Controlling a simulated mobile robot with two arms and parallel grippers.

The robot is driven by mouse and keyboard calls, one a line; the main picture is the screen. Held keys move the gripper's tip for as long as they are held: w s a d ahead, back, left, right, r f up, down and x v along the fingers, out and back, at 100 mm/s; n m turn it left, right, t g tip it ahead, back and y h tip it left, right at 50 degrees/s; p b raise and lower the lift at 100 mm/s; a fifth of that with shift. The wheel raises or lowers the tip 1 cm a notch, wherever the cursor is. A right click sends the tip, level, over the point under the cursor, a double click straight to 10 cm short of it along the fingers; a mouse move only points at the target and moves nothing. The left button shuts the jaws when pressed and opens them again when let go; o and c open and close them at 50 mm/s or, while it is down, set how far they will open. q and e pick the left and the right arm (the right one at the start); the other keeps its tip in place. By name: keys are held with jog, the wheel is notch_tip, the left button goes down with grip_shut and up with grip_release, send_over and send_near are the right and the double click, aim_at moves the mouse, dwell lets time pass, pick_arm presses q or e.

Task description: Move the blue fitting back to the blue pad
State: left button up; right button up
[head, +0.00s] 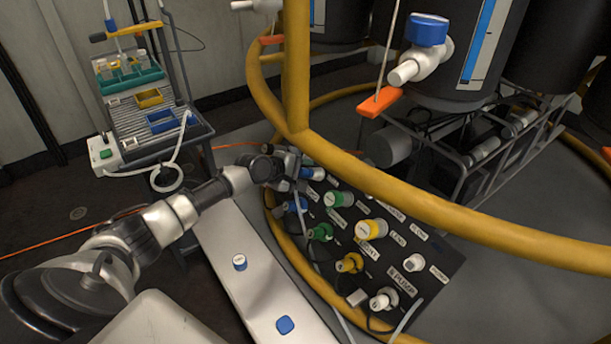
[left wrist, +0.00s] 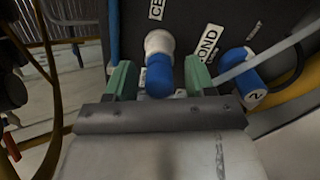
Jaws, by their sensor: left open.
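My left gripper (head: 284,170) is open at the upper left corner of the black panel. In the left wrist view its green fingertips (left wrist: 160,80) stand on either side of a blue fitting with a white end (left wrist: 158,72), which is at the panel. I cannot tell whether they touch it. This fitting shows partly beside the gripper in the head view (head: 306,172). A second blue fitting (head: 297,205), marked 2 in the wrist view (left wrist: 242,72), sits nearby. The blue pad (head: 285,325) lies bare on the pale bench (head: 225,235). My right gripper is not in view.
A small blue fitting with a white top (head: 239,262) stands on the bench. Green (head: 320,232), yellow (head: 349,263) and white fittings fill the panel (head: 440,258). A yellow rail (head: 400,200) curves over it. A cart (head: 150,110) with trays stands at the back left.

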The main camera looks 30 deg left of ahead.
pick_arm(q)
jog(key=shift+w, duration=0.1)
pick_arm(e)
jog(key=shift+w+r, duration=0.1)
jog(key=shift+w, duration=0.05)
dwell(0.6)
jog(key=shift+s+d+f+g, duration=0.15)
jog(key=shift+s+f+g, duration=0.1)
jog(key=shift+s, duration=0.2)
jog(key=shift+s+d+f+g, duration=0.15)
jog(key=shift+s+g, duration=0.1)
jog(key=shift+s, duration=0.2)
pick_arm(q)
jog(key=shift+p, duration=0.35)
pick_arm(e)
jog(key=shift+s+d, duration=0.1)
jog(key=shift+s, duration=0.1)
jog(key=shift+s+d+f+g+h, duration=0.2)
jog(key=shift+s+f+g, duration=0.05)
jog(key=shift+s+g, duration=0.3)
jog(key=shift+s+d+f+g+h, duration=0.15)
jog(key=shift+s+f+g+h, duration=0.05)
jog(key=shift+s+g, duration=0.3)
